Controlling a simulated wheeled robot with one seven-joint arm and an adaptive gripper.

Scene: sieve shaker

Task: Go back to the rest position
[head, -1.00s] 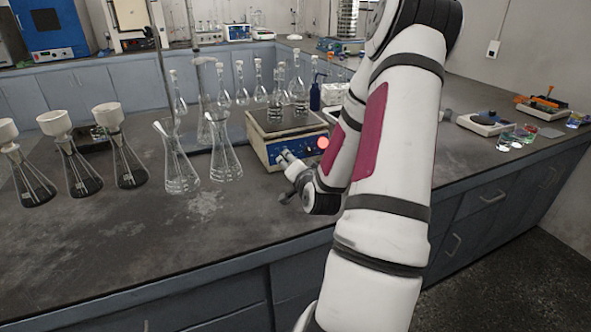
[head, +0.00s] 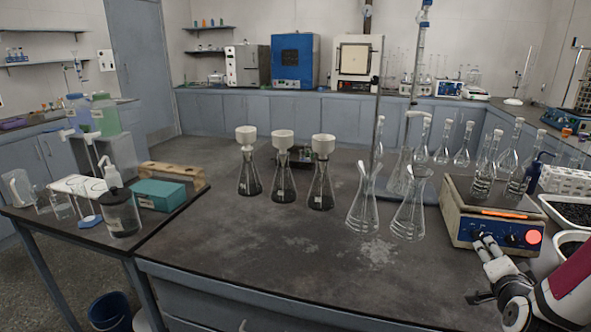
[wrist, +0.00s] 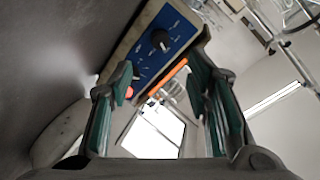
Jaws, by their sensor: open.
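My gripper (wrist: 163,55) is open in the wrist view, with nothing between its two teal-padded fingers. Beyond the fingertips is the blue control panel of a beige benchtop device (wrist: 165,40), with a black knob, an orange strip and a red light. In the head view, the device (head: 462,232) stands at the right of the bench with glass flasks on its dark top. My arm (head: 560,300) enters at the lower right, its end close to the front of the panel. I cannot tell whether a finger touches the panel. No sieve shaker is clearly visible.
Two empty conical flasks (head: 363,215) stand left of the device. Several funnel-topped flasks with dark liquid (head: 284,180) stand farther left. White containers (head: 568,250) are close behind my arm. The bench front (head: 260,265) is clear. A side table (head: 165,222) holds a teal box (head: 160,195).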

